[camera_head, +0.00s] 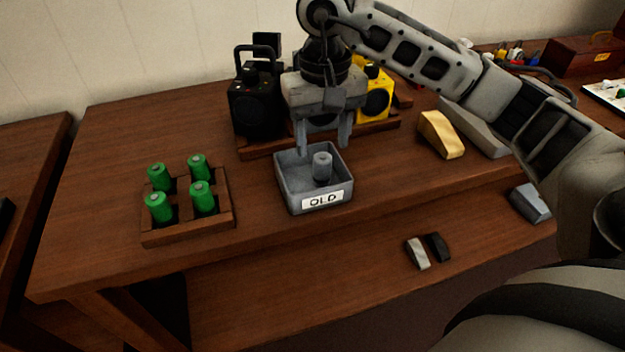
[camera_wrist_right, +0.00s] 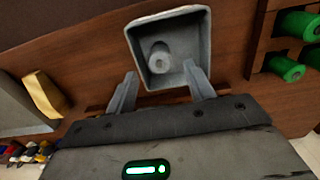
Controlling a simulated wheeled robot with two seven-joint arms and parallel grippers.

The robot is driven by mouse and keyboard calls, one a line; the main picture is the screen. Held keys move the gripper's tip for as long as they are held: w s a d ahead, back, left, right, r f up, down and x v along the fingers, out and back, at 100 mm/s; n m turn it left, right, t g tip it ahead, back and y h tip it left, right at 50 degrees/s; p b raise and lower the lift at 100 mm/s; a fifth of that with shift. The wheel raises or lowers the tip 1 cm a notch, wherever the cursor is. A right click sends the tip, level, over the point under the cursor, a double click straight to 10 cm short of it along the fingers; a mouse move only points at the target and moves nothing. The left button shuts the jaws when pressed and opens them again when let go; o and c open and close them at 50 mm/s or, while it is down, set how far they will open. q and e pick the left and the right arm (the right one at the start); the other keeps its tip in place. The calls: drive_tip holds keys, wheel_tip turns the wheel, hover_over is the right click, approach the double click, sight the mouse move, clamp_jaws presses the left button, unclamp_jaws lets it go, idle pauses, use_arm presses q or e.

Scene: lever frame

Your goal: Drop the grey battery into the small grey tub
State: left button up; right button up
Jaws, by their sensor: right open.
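The small grey tub (camera_head: 285,185) with an "OLD" label stands on the table in the head view, and it also shows in the right wrist view (camera_wrist_right: 203,45). The grey battery (camera_head: 322,167) is inside the tub, and it shows in the right wrist view (camera_wrist_right: 160,58) too. It looks upright in the head view. My right gripper (camera_head: 324,143) is open and empty above the tub's back part, its fingers apart and clear of the battery. In the right wrist view the open fingers (camera_wrist_right: 163,90) show below the tub. My left gripper is not in view.
A wooden holder (camera_head: 190,230) with several green batteries (camera_head: 203,196) stands left of the tub. A black radio (camera_head: 257,105) and a yellow one (camera_head: 375,95) stand on a shelf behind. A yellow block (camera_head: 440,135) lies to the right.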

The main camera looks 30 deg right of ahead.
use_arm(q)
drive_tip(key=p, duration=0.1)
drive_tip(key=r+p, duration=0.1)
drive_tip(key=p, duration=0.1)
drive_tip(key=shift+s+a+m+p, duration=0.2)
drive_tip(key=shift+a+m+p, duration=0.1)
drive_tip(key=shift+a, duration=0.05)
use_arm(e)
wheel_tip(320, 180, up, 16)
drive_tip(key=shift+f, duration=0.25)
drive_tip(key=shift+s+f, duration=0.1)
